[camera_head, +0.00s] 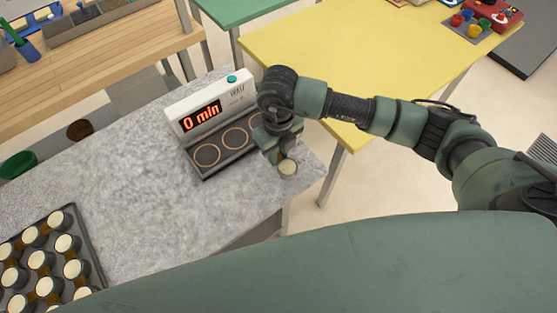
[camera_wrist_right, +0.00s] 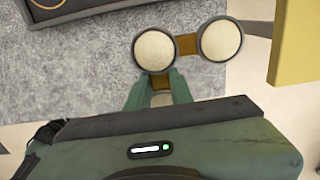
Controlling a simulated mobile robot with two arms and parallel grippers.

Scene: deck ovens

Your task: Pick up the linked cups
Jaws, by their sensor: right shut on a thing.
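The linked cups show in the right wrist view as two round cream-topped cups (camera_wrist_right: 154,50) joined by a brown link. My right gripper (camera_wrist_right: 157,86) is shut on them just below the left cup, with a brown and pale part between its fingers. The rest of that part is hidden by the gripper body. In the head view my right gripper (camera_head: 276,150) is at the right end of the grey counter, with one cream cup top (camera_head: 288,167) showing beside it. Whether the cups touch the counter I cannot tell. My left gripper is not in view.
A white timer device (camera_head: 212,105) reading "0 min" has a dark base with several ringed spots (camera_head: 207,155), close left of the gripper. A dark tray (camera_head: 94,258) of cream-topped cups is at lower left. The counter (camera_head: 120,185) between is clear. A yellow table (camera_head: 345,50) stands behind.

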